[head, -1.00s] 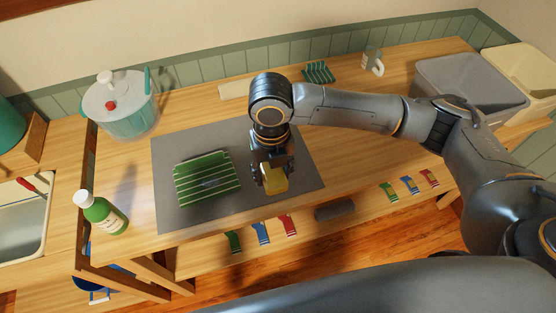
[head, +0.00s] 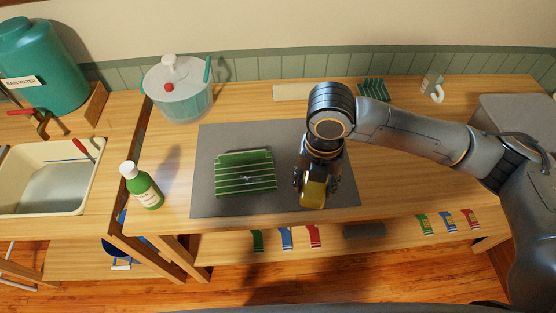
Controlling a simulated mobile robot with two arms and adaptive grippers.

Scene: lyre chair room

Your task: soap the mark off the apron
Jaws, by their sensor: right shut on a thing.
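The green apron with pale stripes (head: 245,172) lies folded flat on the grey mat (head: 215,205). A small dark mark (head: 250,179) shows near its middle. My right gripper (head: 313,187) is over the right part of the mat, to the right of the apron and apart from it. It is shut on a yellow block (head: 313,194), which looks like the soap. Whether the block touches the mat I cannot tell. My left gripper is out of view.
A green bottle with a white cap (head: 141,187) stands left of the mat. A clear-walled spinner tub (head: 178,92) stands behind it. A sink (head: 45,180) and a teal water tank (head: 40,65) are at the left. A grey bin (head: 515,118) is at the right.

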